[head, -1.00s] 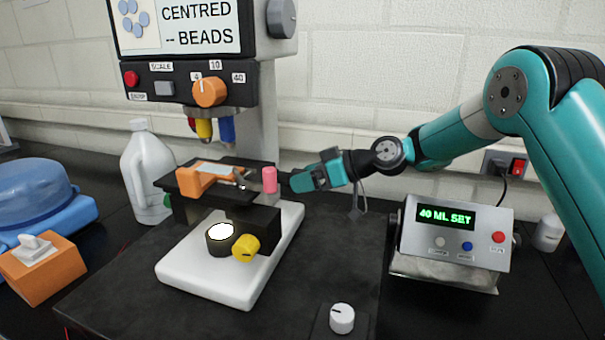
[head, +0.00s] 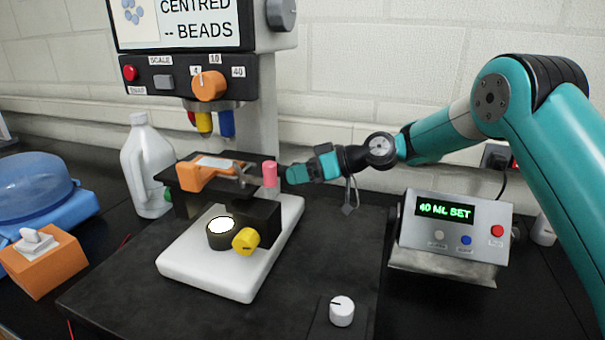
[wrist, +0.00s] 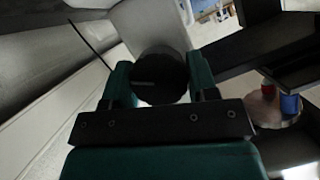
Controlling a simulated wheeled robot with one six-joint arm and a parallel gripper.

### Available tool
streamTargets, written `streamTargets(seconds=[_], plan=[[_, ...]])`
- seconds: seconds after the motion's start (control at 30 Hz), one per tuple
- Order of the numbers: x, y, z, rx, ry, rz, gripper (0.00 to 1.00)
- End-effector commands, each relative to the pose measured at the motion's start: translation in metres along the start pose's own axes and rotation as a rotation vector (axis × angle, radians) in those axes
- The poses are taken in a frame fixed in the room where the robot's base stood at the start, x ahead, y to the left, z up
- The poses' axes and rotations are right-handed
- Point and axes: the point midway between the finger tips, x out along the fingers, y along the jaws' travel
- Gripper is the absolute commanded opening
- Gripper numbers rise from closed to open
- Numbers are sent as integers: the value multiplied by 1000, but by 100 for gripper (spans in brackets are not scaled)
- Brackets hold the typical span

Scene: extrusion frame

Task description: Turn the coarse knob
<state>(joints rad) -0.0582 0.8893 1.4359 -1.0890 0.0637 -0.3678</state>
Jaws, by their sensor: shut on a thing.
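In the wrist view, a dark round knob (wrist: 160,85) with a short pale mark on its face sits between the two green fingers. My gripper (wrist: 160,74) is shut on it. In the head view my gripper (head: 284,175) is at the right side of the microscope, beside its column and just right of the pink cylinder. The held knob cannot be made out there. The microscope's stage (head: 185,196) carries an orange clip (head: 196,176) with a slide. A yellow knob (head: 246,240) is lower on the front, and a grey knob (head: 282,15) is high on the head.
The pink cylinder (head: 270,174) stands close to my fingertips. A control box (head: 452,240) reading "40 ML SET" is at the right. A white dial (head: 342,311) is at the front. A white jug (head: 147,165) stands behind left.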

Motion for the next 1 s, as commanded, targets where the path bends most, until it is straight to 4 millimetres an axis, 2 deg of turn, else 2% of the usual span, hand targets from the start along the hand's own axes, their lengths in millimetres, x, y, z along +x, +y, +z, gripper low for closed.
streamTargets(seconds=[0.13,0.4,0.43,0.5,0.83,1.0], plan=[[0,0,1,70,-3,-32,29],[0,-1,1,76,-3,-35,29],[0,-1,1,76,-3,-35,60],[0,-1,1,75,-3,-35,76],[-2,0,0,73,-1,-32,78],[-22,2,2,73,0,-28,78]])
